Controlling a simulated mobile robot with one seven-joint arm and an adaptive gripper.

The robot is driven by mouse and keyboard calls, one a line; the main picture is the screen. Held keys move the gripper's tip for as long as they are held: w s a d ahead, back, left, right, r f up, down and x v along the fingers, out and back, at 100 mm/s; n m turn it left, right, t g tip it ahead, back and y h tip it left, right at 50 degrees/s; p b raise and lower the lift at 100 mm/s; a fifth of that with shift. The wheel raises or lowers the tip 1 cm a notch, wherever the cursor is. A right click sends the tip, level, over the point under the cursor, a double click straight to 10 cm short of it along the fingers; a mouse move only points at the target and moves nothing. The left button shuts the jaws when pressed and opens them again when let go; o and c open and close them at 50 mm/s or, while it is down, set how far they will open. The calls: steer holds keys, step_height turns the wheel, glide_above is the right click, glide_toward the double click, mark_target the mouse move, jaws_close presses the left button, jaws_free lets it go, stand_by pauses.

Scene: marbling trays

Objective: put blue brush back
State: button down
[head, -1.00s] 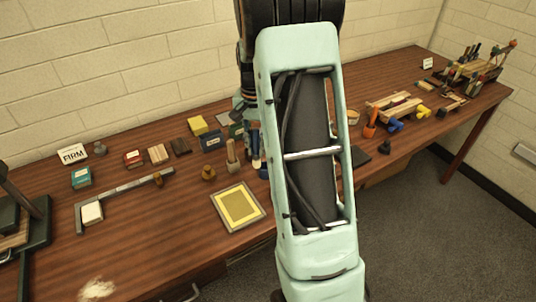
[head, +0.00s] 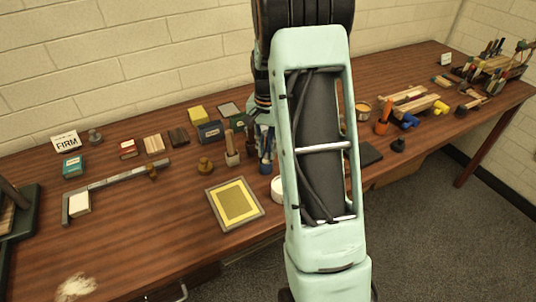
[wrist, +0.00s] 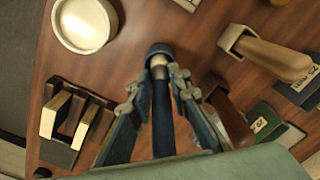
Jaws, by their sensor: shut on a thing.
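The blue brush (wrist: 162,118) has a dark blue handle, which runs between the fingers of my gripper (wrist: 155,88) in the wrist view. My gripper is shut on it. A pale metal band shows past the fingertips, then a dark blue rounded end (wrist: 158,49); I cannot tell whether this end is the brush head or a holder around it. In the head view the blue brush (head: 266,160) points down, low over or at the table, just left of my arm. My arm partly hides the gripper there, and any gap to the table is unclear.
A wooden-handled tool (head: 232,147) stands upright to the left of the brush. A round white dish (head: 278,189) is close in front, partly behind my arm. A yellow-faced framed tray (head: 235,224) lies front left. Blue and green boxes (head: 210,132) stand behind. The table's left front is mostly clear.

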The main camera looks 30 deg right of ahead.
mark_target(266, 154)
steer(key=shift+s+a+f, duration=0.2)
steer(key=shift+a+f, duration=0.2)
steer(key=shift+f, duration=0.15)
steer(key=shift+s+r, duration=0.1)
steer(key=shift+r, duration=0.1)
steer(key=c, duration=2.2)
jaws_free()
steer(key=o, duration=0.3)
steer(key=shift+a+r, duration=0.1)
steer(key=shift+r, duration=0.05)
steer(key=shift+r, duration=0.15)
step_height(266, 154, up, 12)
